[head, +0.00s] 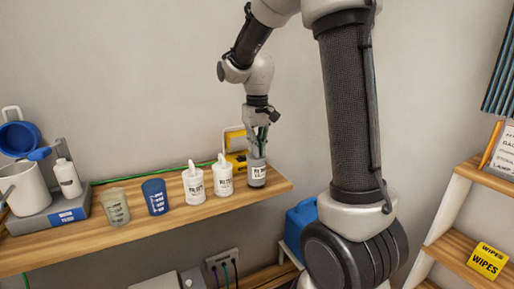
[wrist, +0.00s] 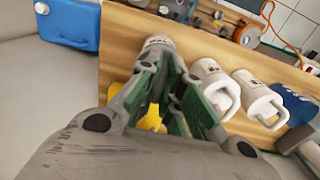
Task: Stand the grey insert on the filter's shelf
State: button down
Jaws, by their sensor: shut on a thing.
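The grey insert (head: 257,174), a short grey cylinder with a white label, is upright at the right end of the wooden shelf (head: 278,184). My gripper (head: 260,148) comes down from above and is shut on the insert's upper part. In the wrist view the insert's end (wrist: 158,42) shows at the tips of my green-padded fingers (wrist: 168,70), partly hidden by them. I cannot tell whether its base touches the shelf. Two white handled containers with labels, one (head: 222,180) and another (head: 194,185), stand to its left.
A blue cup (head: 155,197), a greyish clear cup (head: 115,207) and a white bottle (head: 67,178) stand further left. A yellow item (head: 236,160) is close behind my gripper. A blue container (head: 300,225) is below the shelf's right end. A yellow wipes box (head: 488,261) is far right.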

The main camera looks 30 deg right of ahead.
jog(key=shift+f, duration=0.85)
dwell(0.3)
dwell(0.6)
jog(key=c, duration=1.5)
grip_release()
notch_tip(320, 180, up, 12)
jog(key=s+f+t, duration=0.1)
jog(key=s+t, duration=0.3)
jog(key=s, duration=2)
jog(key=shift+d+f, duration=0.25)
jog(key=shift+d, duration=0.05)
